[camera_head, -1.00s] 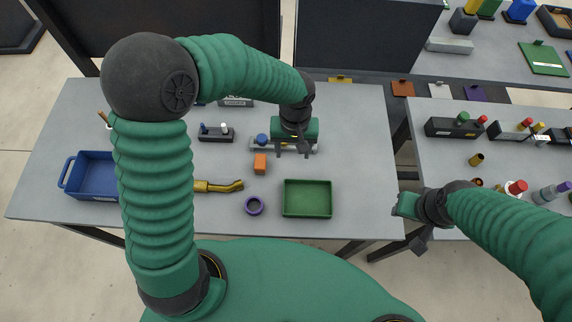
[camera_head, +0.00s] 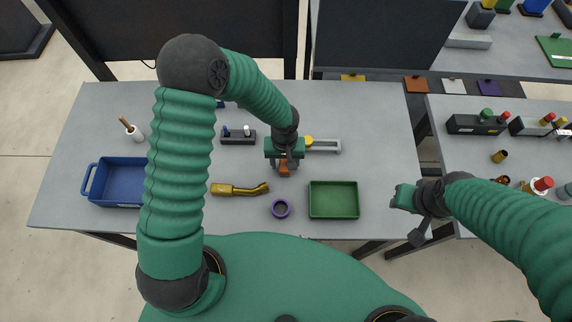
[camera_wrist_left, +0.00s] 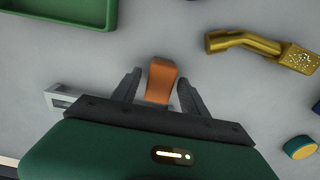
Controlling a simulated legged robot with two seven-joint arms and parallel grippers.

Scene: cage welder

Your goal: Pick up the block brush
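The orange block (camera_head: 284,168), which looks like the block brush, lies on the grey table, partly hidden under my left gripper in the head view. In the left wrist view the block (camera_wrist_left: 161,80) sits between the two dark fingers, with a gap showing on each side. My left gripper (camera_head: 285,164) is open around the block, and it also shows in the left wrist view (camera_wrist_left: 160,90).
A gold angled tool (camera_head: 238,189) lies left of the block. A purple ring (camera_head: 281,208) and a green tray (camera_head: 334,214) are in front. A grey rail-like part (camera_head: 325,151) lies behind right. A blue bin (camera_head: 118,202) stands at left. The table's right side is clear.

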